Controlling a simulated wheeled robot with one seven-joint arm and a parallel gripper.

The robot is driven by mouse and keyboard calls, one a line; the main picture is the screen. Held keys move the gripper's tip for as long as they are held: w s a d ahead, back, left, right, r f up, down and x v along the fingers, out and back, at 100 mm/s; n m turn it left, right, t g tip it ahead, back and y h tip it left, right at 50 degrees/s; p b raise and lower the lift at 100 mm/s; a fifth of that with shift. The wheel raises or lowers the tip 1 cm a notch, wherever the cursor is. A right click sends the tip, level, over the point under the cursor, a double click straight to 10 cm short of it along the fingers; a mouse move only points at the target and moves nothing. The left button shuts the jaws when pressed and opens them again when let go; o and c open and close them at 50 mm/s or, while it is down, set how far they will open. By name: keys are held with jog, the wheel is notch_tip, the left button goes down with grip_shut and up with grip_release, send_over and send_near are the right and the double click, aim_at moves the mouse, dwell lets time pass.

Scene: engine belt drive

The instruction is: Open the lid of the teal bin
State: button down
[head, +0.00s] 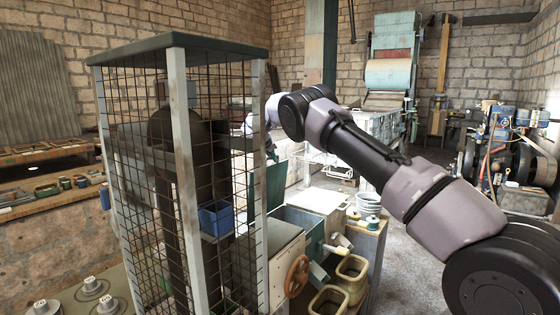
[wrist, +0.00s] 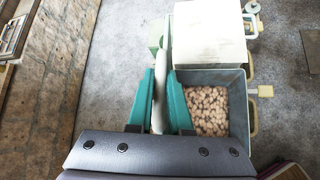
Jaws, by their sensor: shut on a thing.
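The teal bin (wrist: 238,110) is open at the top in the wrist view, with many small tan lumps inside. Its outer wall also shows in the head view (head: 313,240), partly behind the cage. The lid (wrist: 162,60) stands about upright at the bin's left side, seen nearly edge-on in the wrist view. In the head view it is a dark teal panel (head: 276,183) beside a cage post. My gripper (wrist: 161,78) is shut on the lid, one teal finger on each side. In the head view the cage mostly hides the gripper.
A wire-mesh cage (head: 176,110) with a dark top stands close in front. A pale box (wrist: 208,35) adjoins the bin. A handwheel (head: 297,276) and yellowish containers (head: 352,273) stand nearby. Bare floor lies left of the lid in the wrist view.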

jog(key=shift+w+a, duration=0.2)
jog(key=shift+a, duration=0.05)
jog(key=c, duration=0.8)
grip_release()
jog(key=shift+c, duration=0.2)
jog(key=v, duration=1)
jog(key=shift+s+r, duration=0.25)
jog(key=shift+s, duration=0.05)
